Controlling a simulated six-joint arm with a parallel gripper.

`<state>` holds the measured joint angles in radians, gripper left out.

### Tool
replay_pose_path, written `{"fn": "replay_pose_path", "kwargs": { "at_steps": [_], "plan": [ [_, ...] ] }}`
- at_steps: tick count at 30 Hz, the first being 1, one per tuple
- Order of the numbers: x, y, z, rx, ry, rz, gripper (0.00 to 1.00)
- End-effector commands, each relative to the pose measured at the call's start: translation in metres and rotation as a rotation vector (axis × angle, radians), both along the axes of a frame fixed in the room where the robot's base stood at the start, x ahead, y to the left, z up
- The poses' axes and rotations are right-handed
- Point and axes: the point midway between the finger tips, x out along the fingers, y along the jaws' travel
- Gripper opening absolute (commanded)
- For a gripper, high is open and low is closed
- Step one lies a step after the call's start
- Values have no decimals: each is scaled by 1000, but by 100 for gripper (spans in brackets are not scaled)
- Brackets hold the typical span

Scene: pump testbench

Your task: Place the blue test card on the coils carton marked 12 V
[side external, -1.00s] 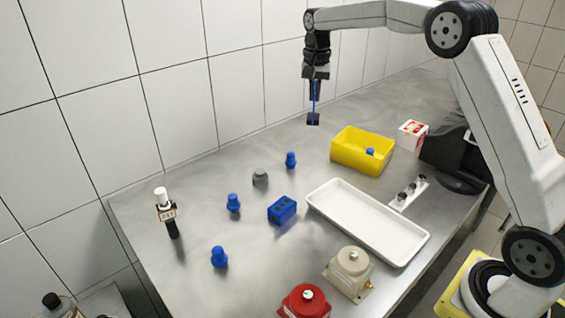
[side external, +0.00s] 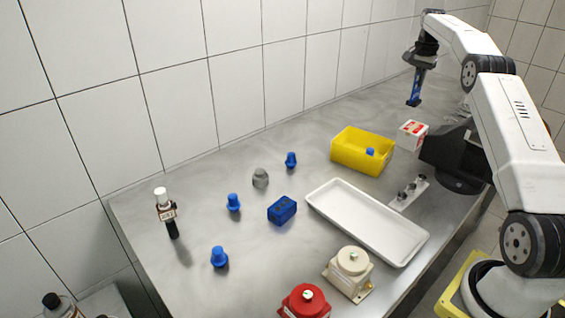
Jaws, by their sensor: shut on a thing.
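My gripper (side external: 414,101) is shut on the blue test card (side external: 417,84) and holds it in the air at the upper right, pointing down. The black fingers cover part of the card. A small white carton with red markings (side external: 413,135) stands on the bench below my gripper, just right of the yellow bin. Its print is too small to read, so I cannot tell whether it says 12 V. The card is clear of the carton, above it in the picture.
The yellow bin (side external: 344,151) holds a blue part. A white tray (side external: 330,205), a valve strip (side external: 409,192), a blue block (side external: 282,209), several blue knobs, a grey knob, a filter unit (side external: 168,213), and beige and red pumps stand on the bench. The tiled wall runs behind.

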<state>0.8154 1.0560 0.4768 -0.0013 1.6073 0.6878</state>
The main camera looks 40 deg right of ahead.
Motion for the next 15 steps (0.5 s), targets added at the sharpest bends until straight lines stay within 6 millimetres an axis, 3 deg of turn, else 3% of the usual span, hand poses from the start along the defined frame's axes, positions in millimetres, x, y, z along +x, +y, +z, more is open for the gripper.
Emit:
{"fn": "replay_pose_path", "kwargs": {
  "at_steps": [6,15],
  "plan": [
    [-25,-27,-2,-1,-1,-61,0],
    [-29,-31,-4,0,0,-69,0]
  ]
}}
